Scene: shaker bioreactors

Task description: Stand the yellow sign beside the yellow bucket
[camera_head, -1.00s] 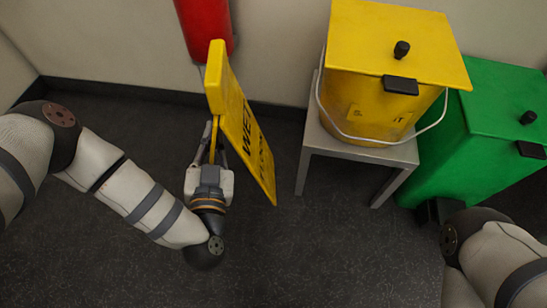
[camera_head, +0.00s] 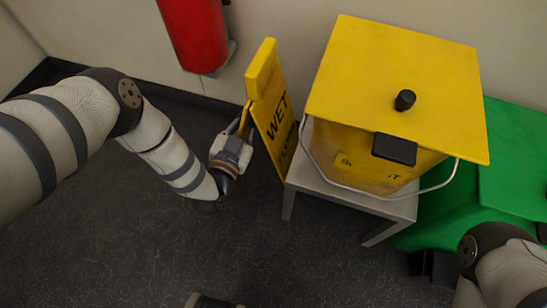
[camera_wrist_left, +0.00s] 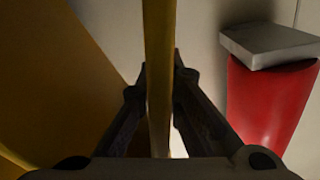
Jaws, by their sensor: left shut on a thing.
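The yellow sign (camera_head: 273,115), with dark "WET" lettering, is upright and slightly tilted just left of the yellow bucket (camera_head: 370,172). My left gripper (camera_head: 242,128) is shut on a yellow edge of the sign. In the left wrist view the two fingers close around a thin yellow panel (camera_wrist_left: 159,70) of the sign. The bucket has a yellow lid, a black knob and a wire handle, and stands on a small grey stand (camera_head: 350,200). The sign's lower edge is close to the stand's left side; I cannot tell whether they touch. My right gripper is not visible.
A red cylinder (camera_head: 195,35) is on the wall behind, left of the sign; it also shows in the left wrist view (camera_wrist_left: 268,100). A green bin (camera_head: 515,170) stands right of the stand.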

